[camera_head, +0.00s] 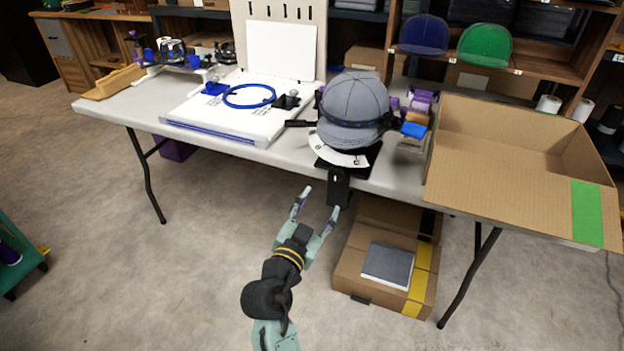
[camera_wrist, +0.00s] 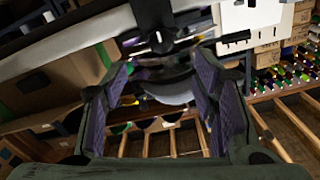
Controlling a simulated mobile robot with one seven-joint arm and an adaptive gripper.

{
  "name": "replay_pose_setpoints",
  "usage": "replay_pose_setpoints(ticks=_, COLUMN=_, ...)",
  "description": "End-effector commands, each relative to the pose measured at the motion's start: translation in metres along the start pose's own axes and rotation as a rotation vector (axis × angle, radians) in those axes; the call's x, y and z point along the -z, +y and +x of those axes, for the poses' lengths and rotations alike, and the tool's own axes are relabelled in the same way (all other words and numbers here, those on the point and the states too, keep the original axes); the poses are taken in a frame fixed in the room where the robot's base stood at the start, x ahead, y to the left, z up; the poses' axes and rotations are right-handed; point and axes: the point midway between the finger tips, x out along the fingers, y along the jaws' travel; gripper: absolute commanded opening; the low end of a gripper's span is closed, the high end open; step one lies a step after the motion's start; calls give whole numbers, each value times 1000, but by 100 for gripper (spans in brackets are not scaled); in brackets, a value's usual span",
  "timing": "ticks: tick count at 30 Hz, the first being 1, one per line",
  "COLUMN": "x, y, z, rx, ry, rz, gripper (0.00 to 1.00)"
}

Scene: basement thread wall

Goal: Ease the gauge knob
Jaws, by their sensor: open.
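A grey cap (camera_head: 352,105) with a dark band sits on a stand at the front edge of the table. Below it is a white curved gauge scale (camera_head: 338,154) with dark letters. A black knob-like part (camera_head: 339,184) hangs at the table's front edge under the scale; I take it for the gauge knob. My gripper (camera_head: 319,202) is open and empty, its fingertips just in front of and below that black part, seemingly apart from it. In the wrist view my open gripper (camera_wrist: 163,62) shows both fingers, with a black part (camera_wrist: 153,22) beyond them at the top.
An open cardboard box (camera_head: 520,165) stands on the table (camera_head: 270,157) at right. A white board with a blue ring (camera_head: 249,96) lies at left. A cardboard box (camera_head: 350,264) with a grey pad (camera_head: 388,265) sits on the floor beneath.

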Motion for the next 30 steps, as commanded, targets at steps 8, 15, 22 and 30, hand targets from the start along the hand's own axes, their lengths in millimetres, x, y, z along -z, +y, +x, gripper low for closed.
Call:
replay_pose_setpoints(ticks=8, x=5, y=-3, z=49, rx=2, ry=2, rz=2, gripper=53)
replay_pose_setpoints(ticks=15, x=3, y=-4, z=87, rx=5, ry=1, rz=1, gripper=53)
replay_pose_setpoints(ticks=22, x=2, y=-3, z=101, rx=6, ry=1, rz=2, gripper=53)
replay_pose_setpoints(ticks=30, x=1, y=-3, z=101, rx=7, ry=1, rz=2, gripper=51)
